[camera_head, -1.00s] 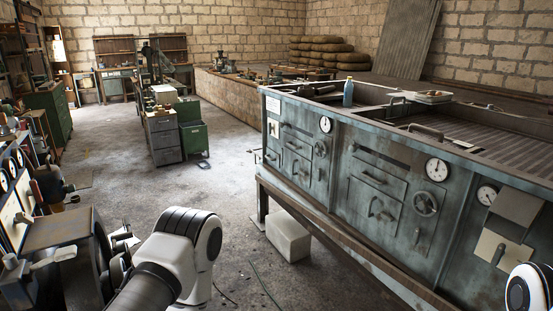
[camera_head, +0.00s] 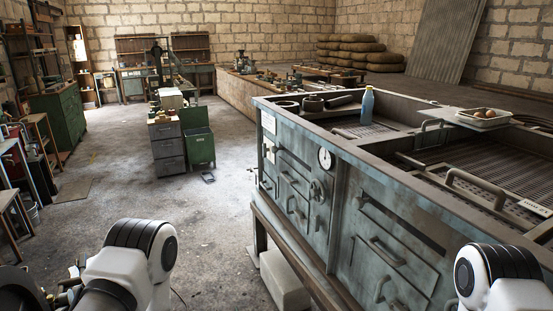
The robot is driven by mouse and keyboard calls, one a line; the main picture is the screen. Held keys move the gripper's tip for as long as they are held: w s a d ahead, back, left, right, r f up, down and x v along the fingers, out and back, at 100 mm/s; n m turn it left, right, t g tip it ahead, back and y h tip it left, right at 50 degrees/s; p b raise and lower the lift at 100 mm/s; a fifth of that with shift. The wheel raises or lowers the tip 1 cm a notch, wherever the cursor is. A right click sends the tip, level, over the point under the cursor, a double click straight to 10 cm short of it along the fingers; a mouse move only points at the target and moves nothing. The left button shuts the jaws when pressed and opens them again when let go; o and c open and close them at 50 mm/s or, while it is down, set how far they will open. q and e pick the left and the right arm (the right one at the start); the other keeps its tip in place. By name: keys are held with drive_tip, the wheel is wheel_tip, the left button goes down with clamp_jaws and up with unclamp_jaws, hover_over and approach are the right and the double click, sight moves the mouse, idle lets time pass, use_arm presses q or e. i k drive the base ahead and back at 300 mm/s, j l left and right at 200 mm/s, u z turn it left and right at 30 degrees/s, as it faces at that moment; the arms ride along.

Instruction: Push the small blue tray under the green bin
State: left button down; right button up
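The green bin (camera_head: 200,148) stands on the floor at mid-distance, against the right side of a grey drawer cabinet. A small dark, bluish flat thing (camera_head: 208,178) lies on the floor just in front of the green bin and apart from it; it looks like the small blue tray, but it is too small to be sure. White and black links of both my arms show at the bottom left and bottom right. Neither gripper shows, and both are far from the bin.
A grey drawer cabinet (camera_head: 167,148) stands left of the bin. A long metal workbench (camera_head: 345,185) fills the right side, with a pale block (camera_head: 284,280) on the floor under it. A green cabinet (camera_head: 62,128) stands far left. The concrete floor (camera_head: 225,225) between is mostly clear.

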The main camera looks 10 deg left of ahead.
sight(207, 175)
drive_tip(key=i+j+u, duration=0.4)
drive_tip(key=i, duration=0.4)
drive_tip(key=i+l+u, duration=0.1)
drive_tip(key=i+u, duration=0.25)
drive_tip(key=i, duration=0.5)
drive_tip(key=i+l+u, duration=0.2)
drive_tip(key=i+u, duration=0.2)
drive_tip(key=i, duration=0.9)
drive_tip(key=i+j+z, duration=0.15)
drive_tip(key=i, duration=0.4)
drive_tip(key=i+j, duration=0.1)
drive_tip(key=i, duration=0.4)
drive_tip(key=i+j+z, duration=0.1)
drive_tip(key=i, duration=0.4)
drive_tip(key=i+j, duration=0.2)
drive_tip(key=i, duration=0.3)
drive_tip(key=i+j+z, duration=0.15)
drive_tip(key=i, duration=0.4)
drive_tip(key=i+l+z, duration=0.3)
drive_tip(key=i, duration=0.5)
drive_tip(key=i+j+z, duration=0.25)
drive_tip(key=i, duration=0.55)
drive_tip(key=i+z, duration=0.3)
drive_tip(key=i, duration=0.55)
drive_tip(key=j, duration=0.1)
